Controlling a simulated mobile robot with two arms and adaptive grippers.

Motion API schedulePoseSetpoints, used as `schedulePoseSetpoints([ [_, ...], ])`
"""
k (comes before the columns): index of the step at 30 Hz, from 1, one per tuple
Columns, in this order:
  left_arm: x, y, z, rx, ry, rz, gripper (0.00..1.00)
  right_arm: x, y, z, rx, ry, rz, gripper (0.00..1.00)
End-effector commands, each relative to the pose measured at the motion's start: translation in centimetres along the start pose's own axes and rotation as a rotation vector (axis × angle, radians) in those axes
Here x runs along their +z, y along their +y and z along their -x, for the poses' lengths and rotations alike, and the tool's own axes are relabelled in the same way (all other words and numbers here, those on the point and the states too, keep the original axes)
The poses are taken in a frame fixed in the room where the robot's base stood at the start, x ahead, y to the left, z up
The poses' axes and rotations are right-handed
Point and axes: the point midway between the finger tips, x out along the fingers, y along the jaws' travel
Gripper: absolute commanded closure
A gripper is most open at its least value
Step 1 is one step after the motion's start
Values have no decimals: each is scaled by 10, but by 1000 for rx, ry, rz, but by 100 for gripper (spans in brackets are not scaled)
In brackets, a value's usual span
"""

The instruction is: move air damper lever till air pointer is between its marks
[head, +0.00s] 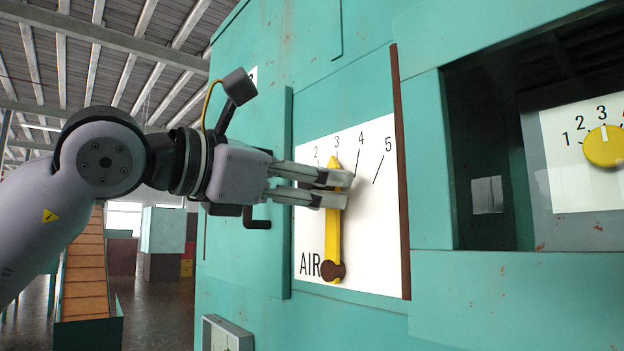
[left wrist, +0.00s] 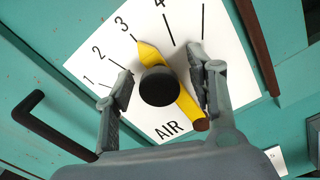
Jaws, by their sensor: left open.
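The air damper lever (head: 333,225) is a yellow bar on a white plate (head: 310,232) lettered AIR and numbered along the top. It stands almost upright on a brown pivot, its pointed tip by the 3. The left wrist view shows the yellow lever (left wrist: 186,105) with a round black knob (left wrist: 160,86). My left gripper (head: 335,190) is open, its fingers in front of the lever. In the left wrist view, the gripper's fingers (left wrist: 160,84) stand apart on either side of the knob. The head view hides the knob. I cannot make out a separate air pointer.
A recess at right holds a second plate with a yellow round dial (head: 604,146). A small framed box (head: 226,333) shows partly below my arm. A dark bar handle (left wrist: 48,125) is left of the plate. Brown strip (head: 401,170) edges the plate's right side.

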Motion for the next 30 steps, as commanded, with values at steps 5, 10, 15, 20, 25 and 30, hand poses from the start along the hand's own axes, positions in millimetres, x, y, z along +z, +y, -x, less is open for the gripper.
schedulePoseSetpoints([
  [5,0,1,4,1,0,1,49,0,2,0,2,1,1,41],
  [10,0,1,28,3,-1,-1,49,0,0,0,0,1,0,41],
  [15,-1,1,65,4,0,-1,49,-1,-1,0,-1,1,0,41],
  [20,0,1,96,3,-1,0,49,-1,-1,0,-1,1,0,41],
  [25,-1,1,115,0,0,1,49,-1,-1,0,-1,1,0,41],
  [30,-1,0,120,0,1,0,49,-1,-1,0,-1,1,-1,41],
])
